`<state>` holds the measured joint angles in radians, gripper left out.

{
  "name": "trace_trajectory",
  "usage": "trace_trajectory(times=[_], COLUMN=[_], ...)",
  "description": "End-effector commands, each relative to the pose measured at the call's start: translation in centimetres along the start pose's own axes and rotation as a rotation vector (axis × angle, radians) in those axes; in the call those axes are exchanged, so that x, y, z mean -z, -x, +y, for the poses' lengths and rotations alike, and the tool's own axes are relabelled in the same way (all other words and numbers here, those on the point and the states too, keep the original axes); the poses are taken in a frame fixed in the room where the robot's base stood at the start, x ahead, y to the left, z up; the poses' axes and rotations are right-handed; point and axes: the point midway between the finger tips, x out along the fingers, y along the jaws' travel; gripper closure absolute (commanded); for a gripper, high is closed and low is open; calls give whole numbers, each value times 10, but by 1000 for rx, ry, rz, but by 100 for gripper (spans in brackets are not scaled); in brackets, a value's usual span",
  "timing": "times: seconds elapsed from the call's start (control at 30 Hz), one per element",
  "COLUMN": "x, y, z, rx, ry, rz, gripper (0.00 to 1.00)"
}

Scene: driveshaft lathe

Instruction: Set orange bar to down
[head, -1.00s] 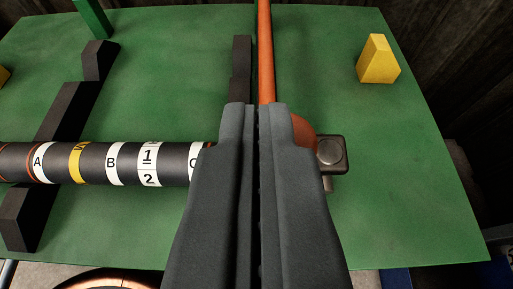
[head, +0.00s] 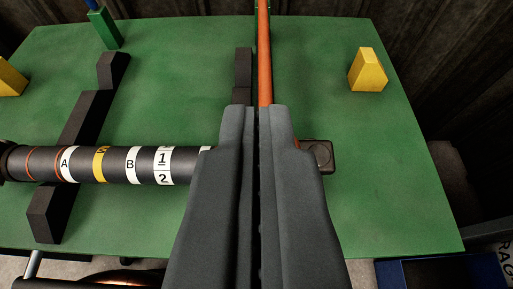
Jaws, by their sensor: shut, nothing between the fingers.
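The orange bar (head: 264,60) runs from the top edge of the head view down to the tips of my gripper. Its lower part is hidden behind the fingers. My gripper (head: 257,112) is shut and empty, in the middle of the view, with its tips overlapping the bar in the picture. I cannot tell whether they touch it. A dark metal block (head: 318,157) shows just right of the fingers, near the hidden end of the bar.
A black shaft (head: 115,164) with lettered bands lies across black supports (head: 80,130) on the green table (head: 380,190). Yellow blocks (head: 368,70) and a green post (head: 104,28) stand on the table. A blue bin (head: 440,272) is at lower right.

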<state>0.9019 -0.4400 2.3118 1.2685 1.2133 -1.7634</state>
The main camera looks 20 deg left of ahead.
Motion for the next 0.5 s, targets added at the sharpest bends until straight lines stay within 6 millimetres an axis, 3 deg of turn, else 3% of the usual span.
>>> trace_trajectory(times=[0.5], x=[-33], y=[38], z=[1], rx=[-3], ry=[-1], rz=[0], gripper=[100])
